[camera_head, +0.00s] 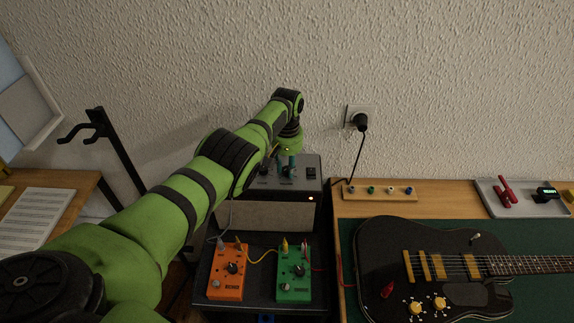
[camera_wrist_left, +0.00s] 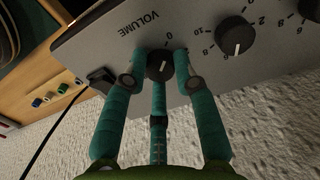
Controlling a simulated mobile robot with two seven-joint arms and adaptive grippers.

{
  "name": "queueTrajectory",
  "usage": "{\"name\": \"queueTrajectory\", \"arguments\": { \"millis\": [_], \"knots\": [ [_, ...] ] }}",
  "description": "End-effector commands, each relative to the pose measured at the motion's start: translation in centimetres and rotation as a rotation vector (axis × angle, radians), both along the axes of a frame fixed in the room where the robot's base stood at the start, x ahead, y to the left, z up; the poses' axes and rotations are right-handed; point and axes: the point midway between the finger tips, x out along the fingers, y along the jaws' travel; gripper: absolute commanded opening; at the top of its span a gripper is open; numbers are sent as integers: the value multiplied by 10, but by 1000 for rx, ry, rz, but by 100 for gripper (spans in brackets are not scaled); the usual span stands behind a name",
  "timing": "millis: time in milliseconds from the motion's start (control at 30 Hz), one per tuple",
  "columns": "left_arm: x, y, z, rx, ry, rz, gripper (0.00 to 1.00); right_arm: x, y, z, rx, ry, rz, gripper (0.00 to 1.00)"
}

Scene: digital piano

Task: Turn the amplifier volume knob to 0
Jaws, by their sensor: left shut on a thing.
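The amplifier (camera_head: 306,190) is a grey box with a control panel on top, below the wall in the head view. Its panel (camera_wrist_left: 110,45) fills the upper part of the left wrist view. The black volume knob (camera_wrist_left: 158,66), by the printed word VOLUME, has a short white pointer line. A printed 0 shows just above it; other numbers of its scale are partly hidden by my fingers. My left gripper (camera_head: 289,168) reaches down onto the panel. In the left wrist view, its teal fingers (camera_wrist_left: 160,75) are closed around the volume knob. My right gripper is not in view.
A second black knob (camera_wrist_left: 235,38) sits close to my fingers, and a black switch (camera_wrist_left: 98,78) lies on the other side. Orange (camera_head: 227,272) and green (camera_head: 294,274) pedals stand in front of the amplifier. A black guitar (camera_head: 400,255) lies at right. A cable hangs from the wall plug (camera_head: 360,121).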

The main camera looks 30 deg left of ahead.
Motion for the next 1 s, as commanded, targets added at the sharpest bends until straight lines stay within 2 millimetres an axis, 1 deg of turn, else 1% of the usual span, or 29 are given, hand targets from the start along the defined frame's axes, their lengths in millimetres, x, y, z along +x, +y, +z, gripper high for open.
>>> {"name": "queueTrajectory", "arguments": {
  "millis": [400,433,467,500,833,1000],
  "knots": [
    [-1,0,-1,-1,2,8,0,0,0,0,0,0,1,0],
    [-1,0,-1,-1,2,8,37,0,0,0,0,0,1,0],
    [-1,0,-1,-1,2,8,49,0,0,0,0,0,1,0],
    [-1,0,-1,-1,2,7,53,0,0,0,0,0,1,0],
    [0,0,0,-1,0,6,53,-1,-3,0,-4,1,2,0],
    [1,0,9,-1,-3,5,53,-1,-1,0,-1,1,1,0]
  ]
}}
